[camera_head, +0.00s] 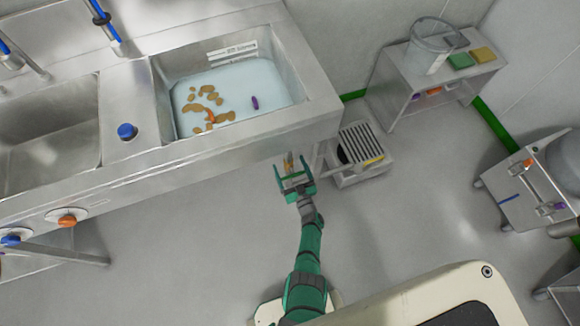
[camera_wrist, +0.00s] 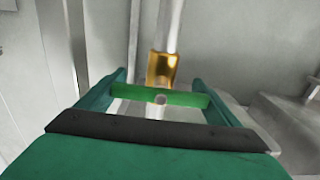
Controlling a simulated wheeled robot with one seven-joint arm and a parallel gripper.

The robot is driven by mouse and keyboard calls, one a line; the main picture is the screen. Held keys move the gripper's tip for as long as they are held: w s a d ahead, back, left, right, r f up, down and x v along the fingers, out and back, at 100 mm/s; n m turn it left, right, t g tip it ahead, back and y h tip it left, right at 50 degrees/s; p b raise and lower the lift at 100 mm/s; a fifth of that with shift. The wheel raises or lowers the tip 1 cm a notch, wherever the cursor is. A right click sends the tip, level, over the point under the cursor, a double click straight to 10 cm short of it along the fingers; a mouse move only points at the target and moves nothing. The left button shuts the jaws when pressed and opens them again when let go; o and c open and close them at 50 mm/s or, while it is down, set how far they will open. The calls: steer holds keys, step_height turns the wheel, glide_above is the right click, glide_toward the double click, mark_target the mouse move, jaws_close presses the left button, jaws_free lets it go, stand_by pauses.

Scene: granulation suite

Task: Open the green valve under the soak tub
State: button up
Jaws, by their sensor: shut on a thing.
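The soak tub (camera_head: 298,88) is a steel basin holding pale blue water, with brown pieces and a purple item in it. My gripper (camera_head: 293,172) is low, in front of the tub's right end. In the wrist view, the green valve handle (camera_wrist: 160,97) lies between the two fingers, and my gripper is shut on it. The handle runs crosswise to the pale pipe (camera_wrist: 172,25). The brass valve body (camera_wrist: 162,68) sits on that pipe just beyond the handle. In the head view the handle is too small to make out clearly.
A low grated box (camera_head: 361,147) stands on the floor right of my gripper. A blue knob (camera_head: 127,131) is on the counter; an orange knob (camera_head: 67,221) is on its front. A steel side table (camera_head: 400,70) holds a clear bucket (camera_head: 432,45).

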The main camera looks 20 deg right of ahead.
steer(key=shift+n, duration=0.3)
steer(key=n, duration=0.4)
steer(key=shift+a, duration=0.2)
steer(key=n, duration=0.5)
steer(key=shift+a+f, duration=0.1)
steer(key=shift+a, duration=0.05)
steer(key=n, duration=0.2)
steer(key=shift+f+n, duration=0.1)
steer(key=shift+n, duration=0.2)
steer(key=n, duration=0.5)
steer(key=shift+f+n, duration=0.2)
steer(key=shift+n, duration=0.1)
steer(key=o, duration=0.9)
steer(key=shift+s, duration=0.1)
